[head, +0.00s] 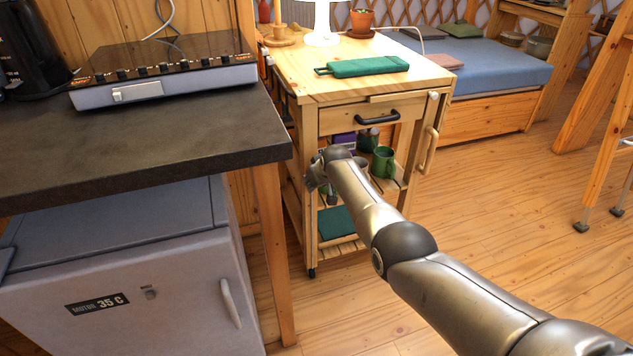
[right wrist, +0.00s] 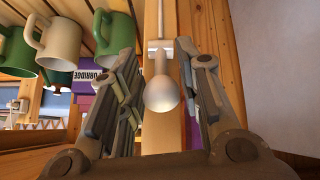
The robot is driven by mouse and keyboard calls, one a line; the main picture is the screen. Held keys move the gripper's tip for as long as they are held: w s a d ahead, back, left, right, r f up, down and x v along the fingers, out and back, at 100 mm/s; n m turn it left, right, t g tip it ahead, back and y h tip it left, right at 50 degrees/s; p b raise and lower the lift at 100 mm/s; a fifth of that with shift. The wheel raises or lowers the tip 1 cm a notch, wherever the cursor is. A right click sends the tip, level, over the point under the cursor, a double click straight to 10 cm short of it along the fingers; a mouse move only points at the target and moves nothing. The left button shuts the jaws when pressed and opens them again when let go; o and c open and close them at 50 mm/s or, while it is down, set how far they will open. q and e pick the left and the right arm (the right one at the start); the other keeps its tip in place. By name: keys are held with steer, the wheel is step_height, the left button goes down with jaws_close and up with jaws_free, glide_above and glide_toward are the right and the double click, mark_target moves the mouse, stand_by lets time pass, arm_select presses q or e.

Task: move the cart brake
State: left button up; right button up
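The wooden cart (head: 345,82) stands beyond the counter in the head view. In the right wrist view a pale lever with a rounded knob (right wrist: 162,94), likely the cart brake, sits against a wooden post (right wrist: 152,30) of the cart. My right gripper (head: 322,175) is at the cart's front left post in the head view. In the right wrist view its open fingers (right wrist: 158,75) stand on both sides of the knob, with gaps showing. I cannot tell whether either finger touches it. The lever is hidden behind my arm in the head view. My left gripper is out of view.
A dark counter (head: 150,140) with a hob is close on the left.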

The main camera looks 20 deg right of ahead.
steer(key=shift+s, duration=0.1)
steer(key=v, duration=1.1)
steer(key=shift+s+r, duration=0.25)
steer(key=shift+r, duration=0.1)
stand_by(0.4)
